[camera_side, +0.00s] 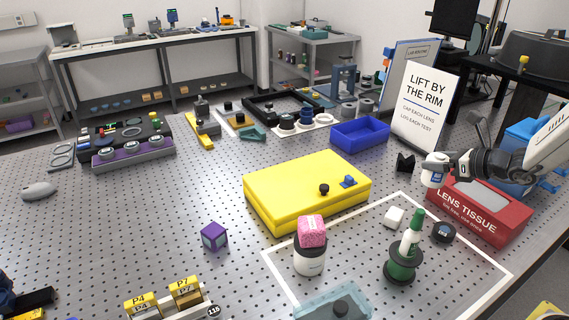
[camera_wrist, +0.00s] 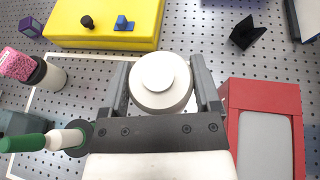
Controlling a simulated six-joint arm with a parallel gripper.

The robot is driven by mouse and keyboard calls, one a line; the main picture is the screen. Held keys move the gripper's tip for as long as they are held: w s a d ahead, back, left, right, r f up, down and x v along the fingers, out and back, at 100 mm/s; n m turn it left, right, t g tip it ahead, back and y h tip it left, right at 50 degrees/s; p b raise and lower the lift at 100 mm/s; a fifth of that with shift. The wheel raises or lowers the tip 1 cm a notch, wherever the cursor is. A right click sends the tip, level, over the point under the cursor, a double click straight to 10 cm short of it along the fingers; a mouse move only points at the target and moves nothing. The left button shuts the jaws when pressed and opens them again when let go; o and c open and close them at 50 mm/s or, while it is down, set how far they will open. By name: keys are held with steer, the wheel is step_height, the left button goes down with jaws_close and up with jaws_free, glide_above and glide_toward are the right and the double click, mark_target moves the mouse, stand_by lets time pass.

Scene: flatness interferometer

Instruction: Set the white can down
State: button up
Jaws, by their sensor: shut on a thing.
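The white can (camera_side: 433,172) is in my gripper at the right of the side view, held upright or nearly so above the table, beside the lens tissue box. My gripper (camera_side: 447,166) is shut on it. In the wrist view the can's round white top (camera_wrist: 160,78) sits between the two fingers of my gripper (camera_wrist: 162,85). The can's underside and the gap below it cannot be judged exactly.
A red lens tissue box (camera_side: 480,211) stands close to the right. A yellow case (camera_side: 300,205), a green bottle (camera_side: 403,262), a white cup with a pink block (camera_side: 309,260) and a small white block (camera_side: 394,217) are nearby. A white outline marks perforated table.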

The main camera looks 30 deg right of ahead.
steer(key=shift+w+d+f, duration=0.6)
steer(key=shift+w+f, duration=0.95)
steer(key=shift+w, duration=0.6)
steer(key=shift+w+d+f, duration=0.6)
steer(key=shift+w+f, duration=0.95)
steer(key=shift+w, duration=0.65)
steer(key=shift+w+d+f, duration=0.6)
steer(key=shift+w+f, duration=0.95)
steer(key=shift+w, duration=0.6)
steer(key=shift+f, duration=0.15)
steer(key=shift+w+f, duration=0.2)
steer(key=shift+d+f, duration=0.1)
steer(key=shift+f, duration=1.4)
steer(key=shift+f, duration=0.1)
